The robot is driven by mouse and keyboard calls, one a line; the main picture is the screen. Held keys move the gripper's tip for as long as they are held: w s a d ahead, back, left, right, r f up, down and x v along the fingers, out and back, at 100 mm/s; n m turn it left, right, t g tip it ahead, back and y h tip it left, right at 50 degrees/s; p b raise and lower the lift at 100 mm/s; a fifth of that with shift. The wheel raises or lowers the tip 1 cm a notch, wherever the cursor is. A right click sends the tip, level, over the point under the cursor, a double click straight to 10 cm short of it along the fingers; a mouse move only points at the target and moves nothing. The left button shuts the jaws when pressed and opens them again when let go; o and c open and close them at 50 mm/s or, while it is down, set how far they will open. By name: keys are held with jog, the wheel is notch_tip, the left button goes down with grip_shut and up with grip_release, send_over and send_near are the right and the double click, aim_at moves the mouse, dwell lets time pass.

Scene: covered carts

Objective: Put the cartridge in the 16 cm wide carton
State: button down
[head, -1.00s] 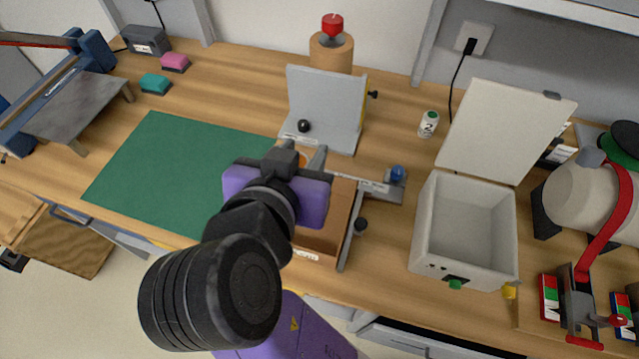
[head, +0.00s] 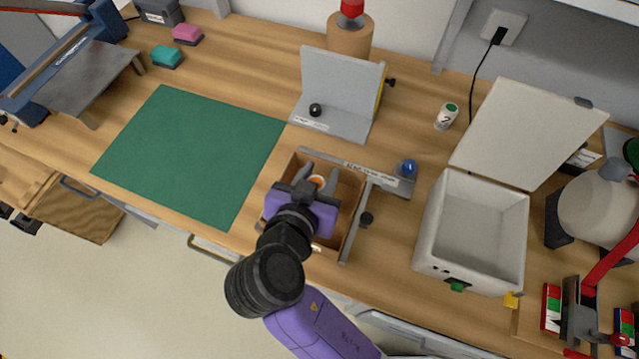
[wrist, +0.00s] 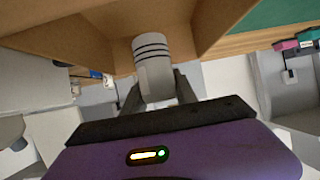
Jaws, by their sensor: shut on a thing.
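The brown open carton (head: 354,208) stands at the table's front, right of the green mat, against a grey fixture. My gripper (head: 318,177) is over the carton, its fingers pointing down and away toward its back part. It is shut on the cartridge, whose orange end (head: 317,182) shows between the fingers. In the wrist view the cartridge (wrist: 152,62) is a pale grey cylinder with dark rings, with the carton's inner walls (wrist: 85,32) around its far end. I cannot tell whether the cartridge touches the carton floor. My wrist hides the carton's front left part.
A grey fixture bar (head: 376,172) with a blue knob (head: 407,169) borders the carton. A grey angle plate (head: 340,85) stands behind. A white lidded box (head: 428,232) stands open to the right. The green mat (head: 190,155) is bare.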

jog(key=shift+f, duration=2.6)
jog(key=shift+f, duration=0.1)
jog(key=c, duration=1)
grip_release()
jog(key=shift+o, duration=0.2)
jog(key=shift+s+r, duration=0.1)
jog(key=shift+r, duration=0.1)
jog(key=b+v, duration=0.1)
jog(key=v, duration=1)
jog(key=shift+s+a+r, duration=0.15)
jog(key=shift+s, duration=0.15)
